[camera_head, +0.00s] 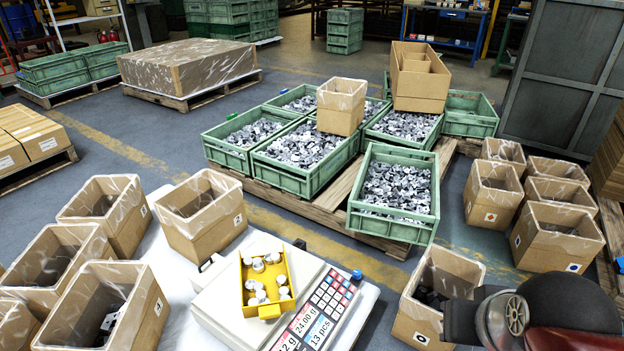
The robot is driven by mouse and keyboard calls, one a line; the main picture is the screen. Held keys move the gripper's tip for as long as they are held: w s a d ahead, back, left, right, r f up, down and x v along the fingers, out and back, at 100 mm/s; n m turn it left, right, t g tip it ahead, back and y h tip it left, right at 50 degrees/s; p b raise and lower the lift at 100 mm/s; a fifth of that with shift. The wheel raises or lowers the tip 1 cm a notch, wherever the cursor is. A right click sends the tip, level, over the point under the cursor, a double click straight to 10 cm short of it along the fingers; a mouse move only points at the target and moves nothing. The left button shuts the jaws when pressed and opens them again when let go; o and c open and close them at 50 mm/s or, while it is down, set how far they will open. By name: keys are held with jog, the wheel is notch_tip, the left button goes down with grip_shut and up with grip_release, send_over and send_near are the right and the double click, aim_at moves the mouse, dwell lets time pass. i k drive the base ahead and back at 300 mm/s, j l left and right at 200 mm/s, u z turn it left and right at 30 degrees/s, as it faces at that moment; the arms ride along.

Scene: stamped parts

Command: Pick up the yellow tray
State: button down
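The yellow tray (269,311) sits upright on the white counting scale (220,297) in the lower middle of the head view. Several small silvery, round-topped parts (258,285) lie inside it. The scale's keypad and display panel (318,318) is on its right side and reads 24.00 g and 13 pcs. Nothing is touching the tray except the scale under it and the parts in it. My gripper is not visible in this view.
Open cardboard boxes (203,223) crowd the white table left of the scale. Green crates of metal parts (392,235) stand on a pallet behind. More boxes (552,247) stand at right. A dark rounded object with a grey disc fills the lower right corner.

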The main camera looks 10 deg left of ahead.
aim_at(266, 289)
jog(key=u, duration=1.25)
